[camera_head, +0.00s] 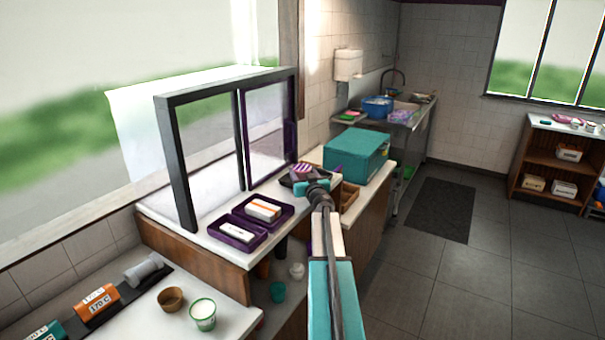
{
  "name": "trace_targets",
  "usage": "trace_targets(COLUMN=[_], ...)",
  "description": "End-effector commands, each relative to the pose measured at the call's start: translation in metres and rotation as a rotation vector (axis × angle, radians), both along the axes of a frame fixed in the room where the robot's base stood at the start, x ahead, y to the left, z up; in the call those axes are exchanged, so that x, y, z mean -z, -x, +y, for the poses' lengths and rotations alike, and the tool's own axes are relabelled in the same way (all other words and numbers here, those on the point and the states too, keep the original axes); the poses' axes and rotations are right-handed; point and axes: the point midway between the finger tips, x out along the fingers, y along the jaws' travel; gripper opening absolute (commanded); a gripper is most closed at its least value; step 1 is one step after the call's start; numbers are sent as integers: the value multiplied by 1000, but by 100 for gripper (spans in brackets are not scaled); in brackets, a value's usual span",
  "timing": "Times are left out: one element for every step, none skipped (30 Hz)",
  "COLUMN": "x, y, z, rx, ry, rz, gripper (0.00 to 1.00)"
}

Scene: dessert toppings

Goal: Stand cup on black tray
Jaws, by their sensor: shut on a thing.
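A cup with pink-purple and white stripes (302,169) is at the end of my outstretched arm, over or on the black tray (289,185). My gripper (306,185), dark with teal parts, is shut on the cup. The wrist hides part of the cup and tray. I cannot tell whether the cup's base touches the tray. The black tray lies on the white counter beside the window frame.
Two purple trays with boxes (238,236) (263,210) lie on the counter left of my gripper. The dark window frame (176,165) stands behind them. A teal box (356,152) is close on the right. A green-white cup (203,314) and brown bowl (171,299) stand on the lower counter.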

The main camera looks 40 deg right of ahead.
Motion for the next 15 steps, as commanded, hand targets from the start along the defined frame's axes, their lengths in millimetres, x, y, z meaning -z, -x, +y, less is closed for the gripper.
trace_targets(x=[1, 2, 3, 3, 3, 3, 3, 3, 3, 3, 3, 3, 2, 2, 2], y=[0, 0, 0, 0, 0, 0, 0, 0, 0, 0, 0, 0, 0, 0, 0], z=[0, 0, 0, 0, 0, 0, 0, 0, 0, 0, 0, 0, 0, 0, 0], rx=[0, 0, 0, 0, 0, 0, 0, 0, 0, 0, 0, 0, 0, 0, 0], ry=[0, 0, 1, 1, 1, 1, 1, 1, 1, 1, 1, 1, 0, 0, 0], rz=[0, 0, 0, 0, 0, 0, 0, 0, 0, 0, 0, 0, 0, 0, 0], gripper=[23, 23, 23, 57, 62, 68, 73, 73, 73, 73, 73, 73, 73, 73, 73])
